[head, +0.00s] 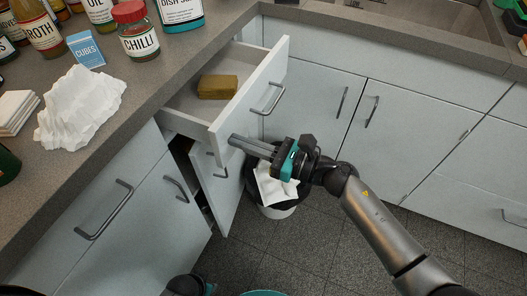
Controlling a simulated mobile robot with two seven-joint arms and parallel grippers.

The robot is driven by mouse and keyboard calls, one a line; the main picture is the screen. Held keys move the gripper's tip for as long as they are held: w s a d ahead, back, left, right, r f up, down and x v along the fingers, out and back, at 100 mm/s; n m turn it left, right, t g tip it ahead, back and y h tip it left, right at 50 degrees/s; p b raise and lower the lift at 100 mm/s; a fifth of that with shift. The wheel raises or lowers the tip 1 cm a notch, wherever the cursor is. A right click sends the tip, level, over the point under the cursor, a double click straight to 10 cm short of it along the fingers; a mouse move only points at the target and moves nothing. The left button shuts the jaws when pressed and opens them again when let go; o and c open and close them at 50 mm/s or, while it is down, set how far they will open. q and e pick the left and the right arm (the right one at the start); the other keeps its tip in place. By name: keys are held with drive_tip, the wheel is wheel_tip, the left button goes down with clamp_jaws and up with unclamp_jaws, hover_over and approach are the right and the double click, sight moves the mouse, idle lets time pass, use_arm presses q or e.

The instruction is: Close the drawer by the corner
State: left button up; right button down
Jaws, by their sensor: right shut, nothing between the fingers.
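The white drawer (249,97) by the inner corner of the counter is pulled out, and a brown-yellow block (217,87) lies inside it. Its front panel carries a grey bar handle (268,99). My right gripper (236,141) is shut and empty, with its fingertips at the lower left end of the drawer front; I cannot tell whether they touch it. My left gripper is not clearly in view; only a dark part of my own body shows at the bottom edge.
Below the drawer, a cabinet door (222,190) stands ajar. A bin (277,210) with white paper on top stands on the floor under my right gripper. Jars, including a chilli jar (136,32), and crumpled paper (80,108) sit on the counter. Floor to the right is clear.

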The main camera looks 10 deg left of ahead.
drive_tip(key=b, duration=0.3)
approach(182, 120)
drive_tip(key=a, duration=0.1)
drive_tip(key=w+a+f, duration=0.2)
drive_tip(key=shift+w+a, duration=0.15)
drive_tip(key=shift+a, duration=0.2)
drive_tip(key=b+x, duration=0.2)
drive_tip(key=x, duration=0.3)
drive_tip(key=shift+w+a, duration=0.1)
drive_tip(key=shift+a, duration=0.3)
drive_tip(key=shift+w+a+b, duration=0.15)
drive_tip(key=shift+a+b, duration=0.25)
drive_tip(key=shift+a, duration=0.1)
use_arm(q)
drive_tip(key=w+d+r, duration=0.1)
drive_tip(key=w+r, duration=0.2)
drive_tip(key=r, duration=0.2)
drive_tip(key=w+d+r+t, duration=0.1)
drive_tip(key=w+d+r, duration=0.1)
drive_tip(key=r, duration=0.4)
drive_tip(key=shift+w+d+r+h, duration=0.3)
drive_tip(key=shift+w, duration=0.3)
use_arm(e)
drive_tip(key=shift+r, duration=0.25)
drive_tip(key=shift+a, duration=0.1)
